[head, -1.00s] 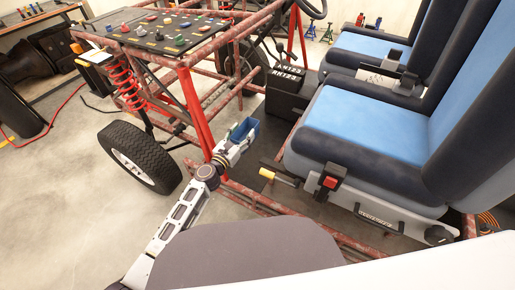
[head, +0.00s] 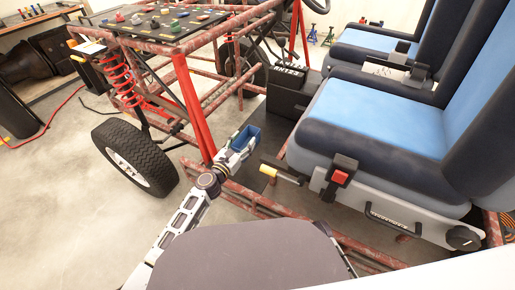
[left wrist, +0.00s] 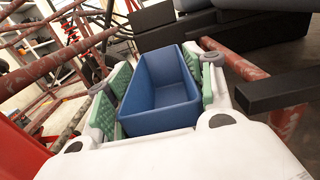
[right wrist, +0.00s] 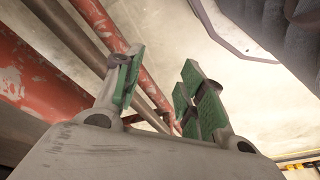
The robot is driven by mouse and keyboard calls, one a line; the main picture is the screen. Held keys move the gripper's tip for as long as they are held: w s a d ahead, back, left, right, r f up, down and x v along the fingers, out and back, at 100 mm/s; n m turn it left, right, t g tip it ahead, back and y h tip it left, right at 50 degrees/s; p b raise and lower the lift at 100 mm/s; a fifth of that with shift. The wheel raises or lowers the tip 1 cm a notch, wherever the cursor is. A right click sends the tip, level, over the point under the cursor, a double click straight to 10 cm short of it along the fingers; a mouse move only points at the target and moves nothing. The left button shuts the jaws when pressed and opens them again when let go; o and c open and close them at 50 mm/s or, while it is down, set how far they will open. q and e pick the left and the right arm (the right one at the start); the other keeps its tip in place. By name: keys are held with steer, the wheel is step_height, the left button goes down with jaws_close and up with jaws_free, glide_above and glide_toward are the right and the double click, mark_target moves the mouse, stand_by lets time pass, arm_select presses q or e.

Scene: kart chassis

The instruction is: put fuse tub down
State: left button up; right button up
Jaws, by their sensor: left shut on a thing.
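The fuse tub is a small blue open-topped box (head: 248,137) beside the chassis frame, left of the near seat in the head view. My left gripper (head: 240,144) is shut on it. In the left wrist view the tub (left wrist: 160,96) sits between the green finger pads, and its inside looks empty. It appears held in the air, near frame tubes; I cannot tell its exact height. My right gripper (right wrist: 160,75) shows only in the right wrist view, with its green-padded fingers apart and nothing between them.
The near blue and black seat (head: 375,120) stands right of the tub. A black box with white lettering (head: 287,90) lies beyond it. A yellow-ended lever (head: 272,170) is close by. Red frame tubes (head: 193,110) and a wheel (head: 135,160) are to the left. A panel (head: 160,27) holds several small parts.

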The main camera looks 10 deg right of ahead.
mark_target(246, 143)
arm_select(q)
step_height(246, 143, down, 2)
steer(key=shift+f+b, duration=0.1)
steer(key=shift+b, duration=0.75)
steer(key=shift+f+b, duration=0.4)
arm_select(e)
steer(key=shift+a+r, duration=0.15)
steer(key=shift+r, duration=1.1)
steer(key=shift+a+r, duration=0.1)
steer(key=shift+r, duration=1.1)
arm_select(q)
steer(key=shift+f, duration=0.2)
arm_select(e)
steer(key=shift+r, duration=0.1)
